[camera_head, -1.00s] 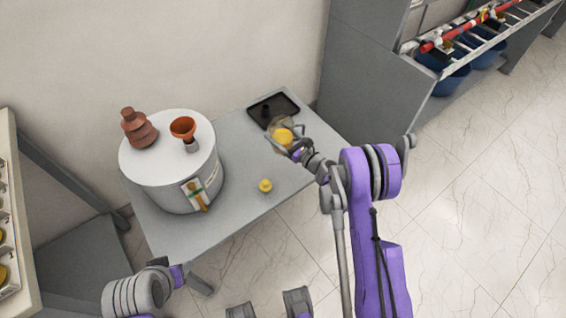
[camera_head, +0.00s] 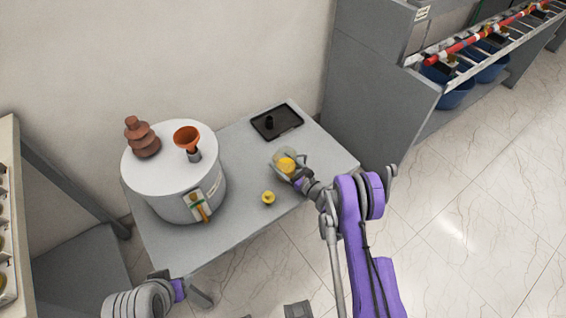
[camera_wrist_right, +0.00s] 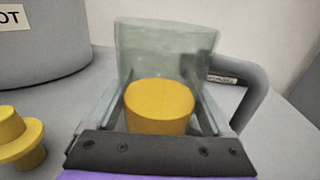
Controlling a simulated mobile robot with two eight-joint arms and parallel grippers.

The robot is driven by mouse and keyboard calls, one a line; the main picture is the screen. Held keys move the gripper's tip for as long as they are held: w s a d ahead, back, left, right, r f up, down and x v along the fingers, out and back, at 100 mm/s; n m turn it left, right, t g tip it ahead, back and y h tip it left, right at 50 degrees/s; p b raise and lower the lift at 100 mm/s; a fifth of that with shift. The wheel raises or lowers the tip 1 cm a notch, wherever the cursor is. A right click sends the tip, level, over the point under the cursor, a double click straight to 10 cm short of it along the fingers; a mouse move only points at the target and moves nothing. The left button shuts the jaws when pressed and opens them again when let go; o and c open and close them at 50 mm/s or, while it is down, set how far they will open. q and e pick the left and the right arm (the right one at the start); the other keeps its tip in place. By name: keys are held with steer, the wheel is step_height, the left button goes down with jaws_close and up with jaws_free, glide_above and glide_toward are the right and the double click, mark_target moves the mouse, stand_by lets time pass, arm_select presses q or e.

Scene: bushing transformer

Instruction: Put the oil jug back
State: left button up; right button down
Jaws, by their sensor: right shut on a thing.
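The oil jug (camera_head: 281,155) is a clear container with yellow inside, over the right part of the grey table. It fills the middle of the right wrist view (camera_wrist_right: 168,55), where its grey handle shows on the right. My right gripper (camera_head: 292,171) is shut on the jug, with one finger on each side of it. The jug looks about upright; I cannot tell whether its base touches the table. My left gripper (camera_head: 160,275) is only partly seen at the lower left, and its fingers are not clear.
A black tray (camera_head: 290,122) with a small dark piece lies behind the jug. A yellow cap (camera_head: 268,198) stands near the front edge. The white transformer drum (camera_head: 177,208) with an orange funnel (camera_head: 187,136) and a brown bushing (camera_head: 142,138) stands left. A grey cabinet (camera_head: 365,85) is behind right.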

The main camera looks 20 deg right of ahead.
steer(key=shift+c, duration=1.1)
jaws_free()
steer(key=shift+f, duration=0.15)
steer(key=shift+o, duration=1.1)
